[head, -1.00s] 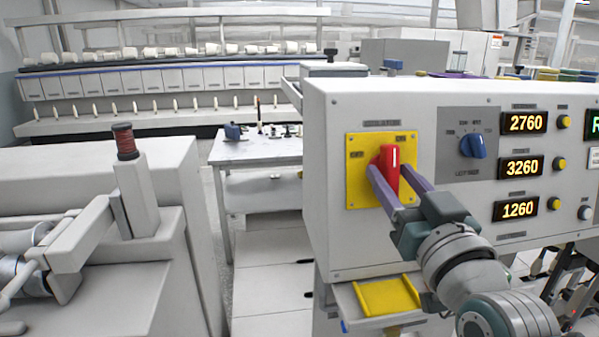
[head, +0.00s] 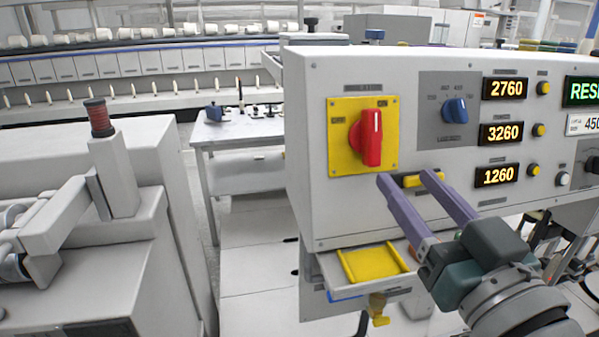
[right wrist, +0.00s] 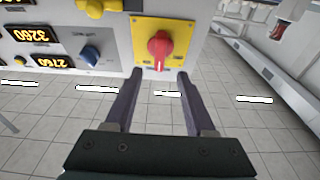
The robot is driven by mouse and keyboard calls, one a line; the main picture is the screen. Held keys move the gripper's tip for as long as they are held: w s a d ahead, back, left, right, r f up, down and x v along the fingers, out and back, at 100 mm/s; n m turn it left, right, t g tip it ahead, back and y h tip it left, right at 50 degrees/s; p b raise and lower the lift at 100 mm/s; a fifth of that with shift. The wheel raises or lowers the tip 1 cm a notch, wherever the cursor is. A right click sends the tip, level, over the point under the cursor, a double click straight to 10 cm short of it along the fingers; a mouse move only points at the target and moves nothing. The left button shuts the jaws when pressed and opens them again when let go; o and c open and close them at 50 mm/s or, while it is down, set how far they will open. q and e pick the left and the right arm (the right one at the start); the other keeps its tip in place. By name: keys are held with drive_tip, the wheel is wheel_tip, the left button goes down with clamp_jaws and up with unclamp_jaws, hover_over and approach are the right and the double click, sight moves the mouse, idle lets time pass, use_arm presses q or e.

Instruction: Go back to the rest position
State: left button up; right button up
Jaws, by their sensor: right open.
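My right gripper (head: 406,178) is open and empty in front of the lower part of the grey control panel (head: 318,205). Its purple fingers are apart. It is below and to the right of the red switch handle (head: 371,138), clear of it. The handle stands nearly upright on a yellow plate (head: 343,162). In the right wrist view the open fingers (right wrist: 159,76) point toward the panel, with the red handle (right wrist: 160,48) beyond the gap between them. My left gripper is not in view.
A blue knob (head: 455,110) and lit number displays (head: 505,88) are on the panel. A yellow tray (head: 372,264) juts out below it. A white table (head: 245,130) is behind; floor between is open.

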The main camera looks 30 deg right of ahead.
idle(0.4)
drive_tip(key=s+a+f+n+g+y, duration=0.4)
drive_tip(key=a+f+g+y, duration=0.1)
drive_tip(key=a+f+g, duration=0.25)
drive_tip(key=s+f+n+g, duration=0.1)
drive_tip(key=s+f+g, duration=0.2)
drive_tip(key=s+g, duration=0.6)
drive_tip(key=s+r+t+p, duration=0.1)
drive_tip(key=s+r+p, duration=0.2)
drive_tip(key=r+p, duration=2.5)
drive_tip(key=shift+s+a+r+p, duration=0.15)
drive_tip(key=shift+r+p, duration=0.2)
